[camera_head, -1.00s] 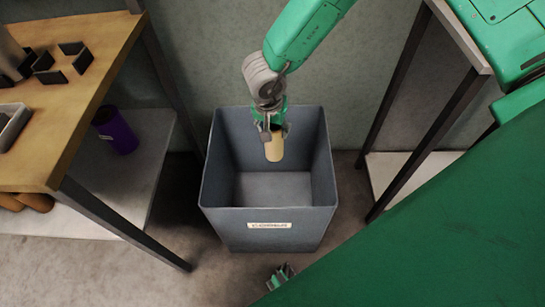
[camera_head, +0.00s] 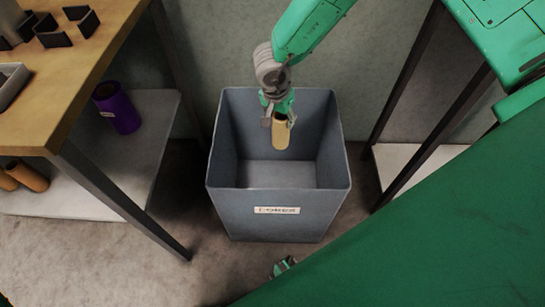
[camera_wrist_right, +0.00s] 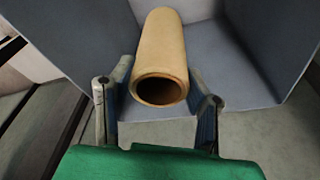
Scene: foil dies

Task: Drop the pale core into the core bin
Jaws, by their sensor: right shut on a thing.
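The pale core (camera_head: 281,132), a tan open-ended tube, hangs upright from my right gripper (camera_head: 278,108), which is shut on its upper part. The core shows in front of the inner back wall of the grey core bin (camera_head: 277,222), apart from the bin's floor. In the right wrist view the core (camera_wrist_right: 161,50) sits between the two fingers (camera_wrist_right: 160,98), its near open end facing me, with grey bin walls around it. A small part of another gripper (camera_head: 283,266), seemingly my left, shows at the bottom; its jaws are unclear.
A wooden table (camera_head: 75,95) stands left, with dark bracket-like pieces on top. On its lower shelf (camera_head: 120,170) are a purple roll (camera_head: 117,108) and tan tubes (camera_head: 28,175). A dark-legged stand (camera_head: 425,150) is at right. Floor is clear between bin and table.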

